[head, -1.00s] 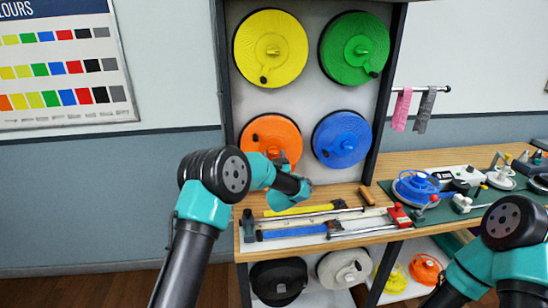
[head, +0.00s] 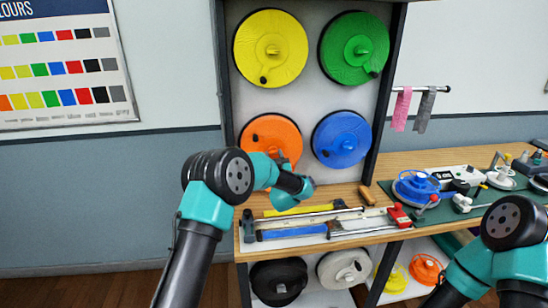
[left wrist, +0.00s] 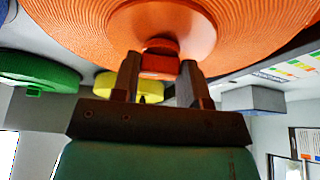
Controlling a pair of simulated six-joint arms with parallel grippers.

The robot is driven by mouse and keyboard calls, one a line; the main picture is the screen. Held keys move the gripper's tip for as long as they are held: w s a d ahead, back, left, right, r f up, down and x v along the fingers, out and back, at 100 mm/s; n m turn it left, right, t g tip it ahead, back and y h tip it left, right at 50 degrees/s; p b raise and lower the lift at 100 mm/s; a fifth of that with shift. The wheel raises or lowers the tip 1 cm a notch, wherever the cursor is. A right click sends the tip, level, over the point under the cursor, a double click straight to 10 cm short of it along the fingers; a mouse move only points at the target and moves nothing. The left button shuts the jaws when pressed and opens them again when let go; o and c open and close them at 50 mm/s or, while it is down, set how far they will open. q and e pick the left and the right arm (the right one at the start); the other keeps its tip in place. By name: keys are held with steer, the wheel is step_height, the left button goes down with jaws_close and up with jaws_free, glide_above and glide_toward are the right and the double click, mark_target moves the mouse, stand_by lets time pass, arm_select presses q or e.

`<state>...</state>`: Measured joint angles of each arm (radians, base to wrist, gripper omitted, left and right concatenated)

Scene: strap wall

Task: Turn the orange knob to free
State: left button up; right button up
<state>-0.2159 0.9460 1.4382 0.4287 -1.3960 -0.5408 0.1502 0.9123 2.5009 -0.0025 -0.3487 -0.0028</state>
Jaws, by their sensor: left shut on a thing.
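The orange reel (head: 268,134) hangs on the wall panel, lower left of the group, partly behind my left arm in the head view. In the left wrist view its ribbed orange face (left wrist: 235,30) fills the top. The orange knob (left wrist: 160,63) stands out from the middle of the reel. My left gripper (left wrist: 159,72) has one finger on each side of the knob and is shut on it. In the head view my left arm hides the knob. My right arm is at the lower right, its gripper out of view. No free marking can be read.
Yellow (head: 270,48), green (head: 354,46) and blue (head: 341,138) reels hang close around the orange one. Below, a wooden bench (head: 350,192) holds a yellow-handled tool, a blue-handled tool and red-ended bars. A green mat with gear lies to the right.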

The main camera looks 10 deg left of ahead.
arm_select(q)
steer(key=n+g+y, duration=0.1)
steer(key=n, duration=0.2)
steer(key=n+g+y, duration=0.1)
steer(key=n, duration=0.2)
steer(key=shift+d+y, duration=0.15)
steer(key=shift+y, duration=0.15)
steer(key=shift+w+d+r+n+g+y, duration=0.1)
steer(key=shift+n+g, duration=0.8)
steer(key=shift+n, duration=1.45)
steer(key=shift+s+a+r+n+g+y, duration=0.1)
steer(key=shift+n+g, duration=0.8)
steer(key=shift+n, duration=1.4)
steer(key=shift+w+d+r+n+g+y, duration=0.1)
steer(key=shift+n+g, duration=0.8)
steer(key=shift+n, duration=1.45)
steer(key=o, duration=0.9)
steer(key=shift+d, duration=0.1)
